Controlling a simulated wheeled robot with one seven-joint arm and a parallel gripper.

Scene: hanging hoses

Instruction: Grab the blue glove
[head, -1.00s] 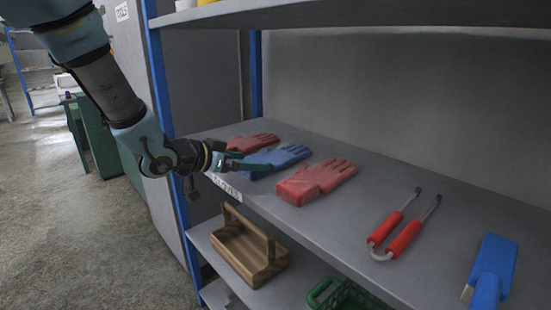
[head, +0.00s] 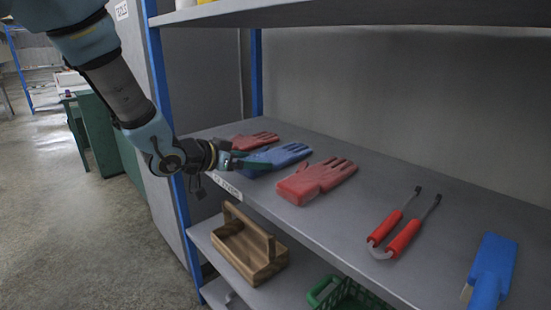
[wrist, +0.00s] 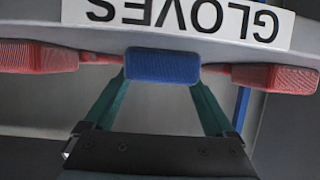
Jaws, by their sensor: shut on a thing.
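The blue glove (head: 288,154) lies on the grey shelf, between two red gloves, with its fingers pointing toward the back right. My gripper (head: 258,161) reaches in from the shelf's front left, its green fingers at the glove's cuff end. In the wrist view, the blue cuff (wrist: 163,65) sits between the two green fingers, and they are shut on it. The glove still appears to rest at shelf height.
A red glove (head: 254,140) lies just behind, and another red glove (head: 317,181) lies nearer. Red-handled tools (head: 405,236) and a blue tool (head: 493,268) are further right. A wooden carrier (head: 249,249) and a green basket (head: 349,294) are on the shelf below. An upper shelf hangs overhead.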

